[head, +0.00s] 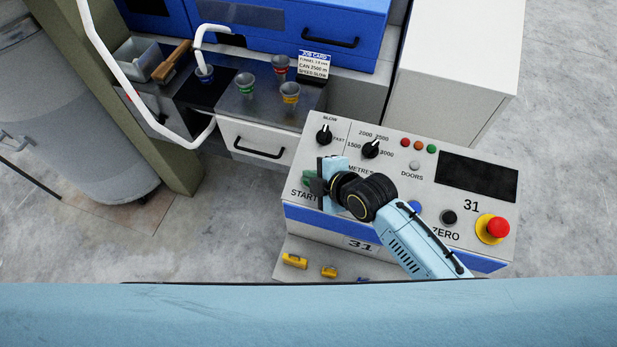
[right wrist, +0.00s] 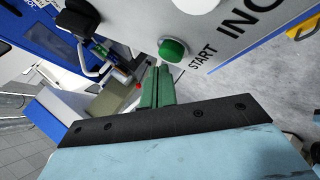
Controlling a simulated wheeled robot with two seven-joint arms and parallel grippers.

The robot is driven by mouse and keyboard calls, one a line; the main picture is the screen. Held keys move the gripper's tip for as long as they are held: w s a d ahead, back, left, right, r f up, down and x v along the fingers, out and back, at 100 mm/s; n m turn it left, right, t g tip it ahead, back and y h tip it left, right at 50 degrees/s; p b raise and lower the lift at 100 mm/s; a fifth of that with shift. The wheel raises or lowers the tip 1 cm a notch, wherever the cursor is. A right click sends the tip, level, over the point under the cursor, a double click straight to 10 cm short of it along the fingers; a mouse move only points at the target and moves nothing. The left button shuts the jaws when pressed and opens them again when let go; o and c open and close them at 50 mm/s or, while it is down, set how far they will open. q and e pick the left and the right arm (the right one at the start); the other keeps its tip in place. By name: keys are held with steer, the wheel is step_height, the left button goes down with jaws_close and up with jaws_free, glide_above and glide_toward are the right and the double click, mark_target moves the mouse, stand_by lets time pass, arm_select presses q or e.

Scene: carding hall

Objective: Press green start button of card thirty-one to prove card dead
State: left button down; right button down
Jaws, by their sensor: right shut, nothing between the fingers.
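The control panel of card 31 (head: 343,227) stands at the centre right of the head view, with "31" printed on it. The green start button (right wrist: 172,50) is a round knob beside the word START in the right wrist view. In the head view the button cannot be told apart from my green fingers above the START label. My right gripper (head: 308,181) is shut and empty at the panel's left side. In the right wrist view its fingertips (right wrist: 158,72) are just below the button in the picture; contact cannot be told. My left gripper is out of view.
The panel also carries a red emergency knob (head: 497,228) on yellow, a black ZERO button (head: 449,217), selector knobs (head: 371,149), small lamps and a dark display (head: 476,177). Behind it are a blue cabinet (head: 345,15) and a bench with coloured cups (head: 245,83). A white curved rail (head: 119,78) stands left.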

steer(key=shift+f, duration=0.2)
steer(key=shift+w+f+b, duration=0.15)
steer(key=shift+f+b, duration=0.25)
steer(key=shift+f, duration=0.1)
stand_by(0.6)
steer(key=shift+r, duration=0.1)
steer(key=shift+s+r+p, duration=0.25)
steer(key=shift+r+p, duration=0.55)
steer(key=shift+p, duration=0.3)
steer(key=r+p, duration=0.2)
steer(key=s+r+p, duration=0.1)
steer(key=r+p, duration=0.2)
steer(key=shift+s+a+p, duration=0.1)
steer(key=shift+a+p, duration=0.1)
steer(key=shift+p, duration=0.1)
steer(key=shift+f, duration=0.1)
stand_by(0.6)
